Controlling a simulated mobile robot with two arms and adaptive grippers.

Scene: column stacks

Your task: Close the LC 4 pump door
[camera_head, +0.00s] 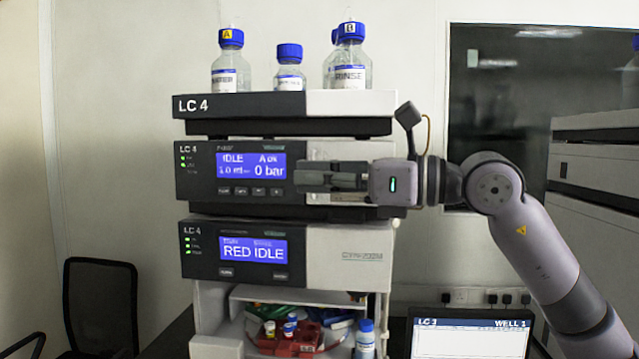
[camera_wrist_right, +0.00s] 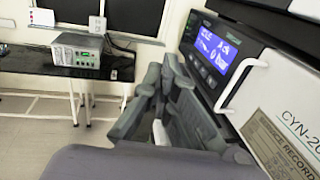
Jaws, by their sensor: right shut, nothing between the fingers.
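The LC 4 pump (camera_head: 205,172) is the upper module with a blue display reading IDLE and 0 bar. Its light front panel (camera_head: 350,150) is at the right of the display, partly hidden behind my right gripper. Whether this door stands flush or slightly ajar I cannot tell. My right gripper (camera_head: 303,178) comes in from the right, lies level across the panel and points left. Its fingers are shut and empty, also seen in the wrist view (camera_wrist_right: 150,115). Contact with the panel is unclear. My left gripper is not in view.
A second LC 4 module (camera_head: 340,256) reading RED IDLE sits below, above an open bay with a red rack (camera_head: 290,340). Blue-capped bottles (camera_head: 230,75) stand on the top tray (camera_head: 240,106). A monitor (camera_head: 470,338) is at lower right. A chair (camera_head: 100,305) is at left.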

